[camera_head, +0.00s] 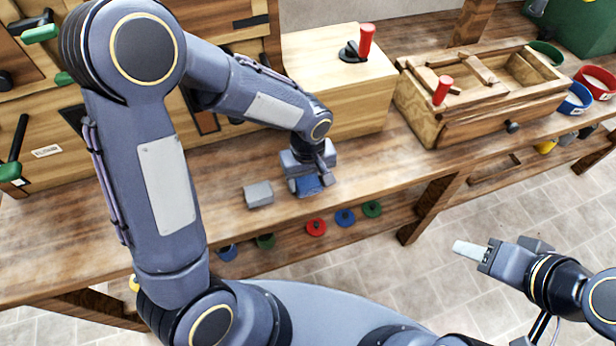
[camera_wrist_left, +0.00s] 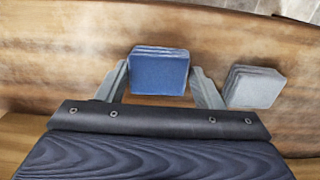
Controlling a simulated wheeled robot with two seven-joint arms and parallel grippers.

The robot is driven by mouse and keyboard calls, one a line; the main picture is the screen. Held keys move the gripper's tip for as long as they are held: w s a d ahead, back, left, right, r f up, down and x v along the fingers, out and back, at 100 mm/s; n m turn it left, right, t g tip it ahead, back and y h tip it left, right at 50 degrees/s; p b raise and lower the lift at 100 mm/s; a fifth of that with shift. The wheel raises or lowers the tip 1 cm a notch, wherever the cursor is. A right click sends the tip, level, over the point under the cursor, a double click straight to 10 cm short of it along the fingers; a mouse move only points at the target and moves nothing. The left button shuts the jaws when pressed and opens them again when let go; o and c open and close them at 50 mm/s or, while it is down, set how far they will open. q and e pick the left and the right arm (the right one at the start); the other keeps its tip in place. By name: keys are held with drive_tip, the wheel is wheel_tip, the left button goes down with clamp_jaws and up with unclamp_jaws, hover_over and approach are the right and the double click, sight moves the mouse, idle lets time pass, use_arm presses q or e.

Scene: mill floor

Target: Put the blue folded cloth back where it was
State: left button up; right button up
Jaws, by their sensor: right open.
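The blue folded cloth (camera_head: 308,186) lies on the wooden bench near its front edge, under my left gripper (camera_head: 306,180). In the left wrist view the blue cloth (camera_wrist_left: 159,73) sits between the two fingers of my left gripper (camera_wrist_left: 160,84), one at each side. The fingers are very close to its sides; I cannot tell whether they press on it. A grey folded cloth (camera_head: 258,194) lies just left of the blue one in the head view, and also shows in the left wrist view (camera_wrist_left: 254,87).
A wooden box with a red-handled lever (camera_head: 340,85) stands behind the left gripper. An open wooden case (camera_head: 470,125) stands to its right. Red (camera_head: 597,82) and blue (camera_head: 575,99) bowls are at the far right. Coloured discs (camera_head: 316,227) sit below the bench's front edge.

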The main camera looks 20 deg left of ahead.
sight(308, 182)
use_arm(q)
drive_tip(key=o, duration=0.3)
drive_tip(key=shift+r, duration=0.1)
drive_tip(key=shift+r+p, duration=0.3)
wheel_tip(308, 182, up, 12)
drive_tip(key=shift+f+p, duration=0.2)
drive_tip(key=shift+p, duration=0.1)
